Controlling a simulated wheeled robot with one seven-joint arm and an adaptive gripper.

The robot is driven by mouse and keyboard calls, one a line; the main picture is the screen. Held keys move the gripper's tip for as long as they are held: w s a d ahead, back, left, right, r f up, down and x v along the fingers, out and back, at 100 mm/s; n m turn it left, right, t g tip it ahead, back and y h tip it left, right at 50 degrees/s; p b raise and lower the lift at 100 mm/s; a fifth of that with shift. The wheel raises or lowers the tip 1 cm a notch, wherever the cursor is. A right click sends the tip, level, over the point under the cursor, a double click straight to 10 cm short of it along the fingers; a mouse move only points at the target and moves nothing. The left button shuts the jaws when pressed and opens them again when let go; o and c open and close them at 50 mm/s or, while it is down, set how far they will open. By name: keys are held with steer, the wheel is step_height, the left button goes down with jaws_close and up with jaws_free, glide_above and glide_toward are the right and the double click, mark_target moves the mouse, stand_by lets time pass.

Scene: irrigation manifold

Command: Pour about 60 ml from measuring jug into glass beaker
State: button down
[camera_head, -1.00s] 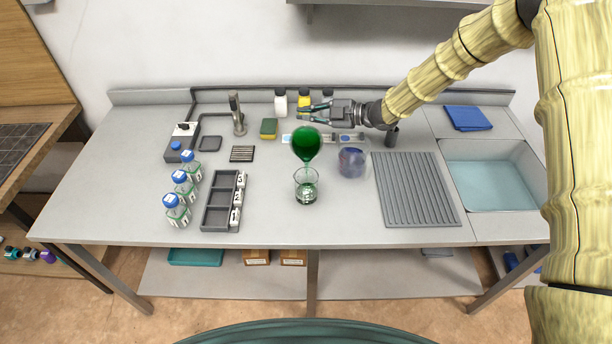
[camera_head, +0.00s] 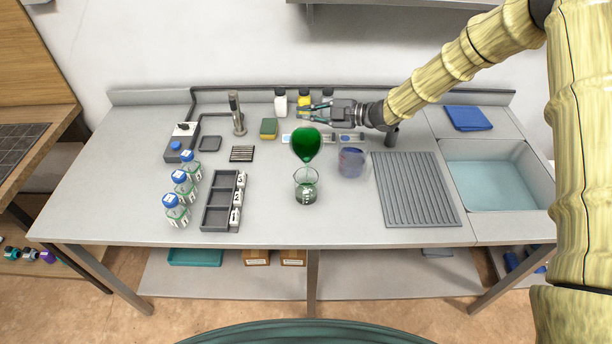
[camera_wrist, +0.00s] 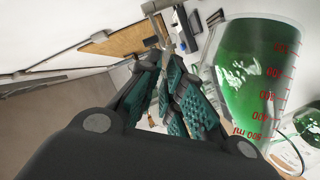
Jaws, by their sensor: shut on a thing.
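The measuring jug (camera_head: 306,144) holds green liquid and is strongly tilted above the glass beaker, apart from it. In the wrist view the jug (camera_wrist: 255,75) shows red graduations at right. The glass beaker (camera_head: 306,187) stands upright on the bench, with green liquid in its lower part. A thin, faint green stream runs from the jug's low end towards the beaker's mouth. My gripper (camera_head: 314,113) is shut on the jug, above and behind the beaker; its teal finger pads (camera_wrist: 175,92) show in the wrist view. The exact grip on the handle is hard to make out.
A clear cup with a bluish tint (camera_head: 352,162) stands right of the beaker, near the ribbed drain mat (camera_head: 418,190) and sink (camera_head: 490,180). A grey rack (camera_head: 220,203) and several blue-capped bottles (camera_head: 177,212) stand left. Bench in front of the beaker is free.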

mark_target(306, 136)
steer(key=shift+s+r, duration=0.25)
steer(key=shift+r, duration=0.15)
stand_by(0.8)
steer(key=w+f+m, duration=0.1)
steer(key=w+f+m+g, duration=0.1)
steer(key=f, duration=0.1)
steer(key=w+f, duration=0.1)
steer(key=f, duration=0.1)
steer(key=shift+m+g+h+p, duration=0.3)
steer(key=shift+m+h, duration=0.1)
steer(key=shift+w+f+m, duration=0.4)
steer(key=shift+w+f, duration=0.25)
steer(key=shift+w, duration=0.15)
